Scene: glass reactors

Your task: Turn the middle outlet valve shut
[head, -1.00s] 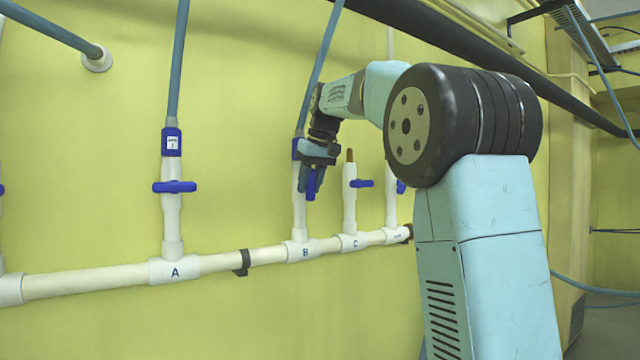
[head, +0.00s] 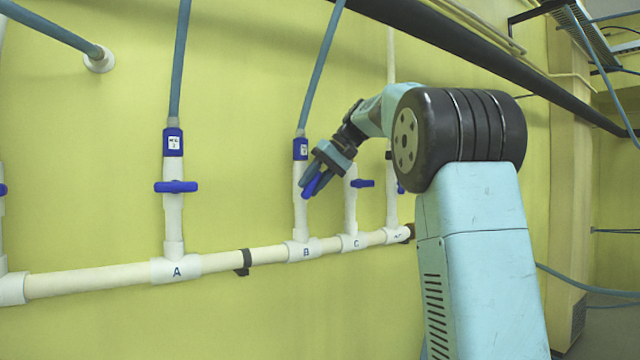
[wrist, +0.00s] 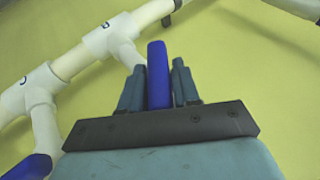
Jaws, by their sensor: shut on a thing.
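The middle outlet valve is on the white riser above the tee marked B (head: 301,250). Its blue handle (head: 311,188) slants from lower left to upper right, neither in line with the riser nor square across it. My gripper (head: 316,182) reaches it from the upper right and is shut on the handle. In the wrist view the blue handle (wrist: 158,75) stands between my two teal fingers (wrist: 158,88), its end showing past their tips. The valve body behind the handle is partly hidden by my gripper.
Outlet A on the left has a blue handle (head: 176,187) set crosswise. Outlet C, close on the right, has a crosswise blue handle (head: 363,183); another handle (head: 401,188) is partly hidden by my arm. A blue hose (head: 320,80) rises above B.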

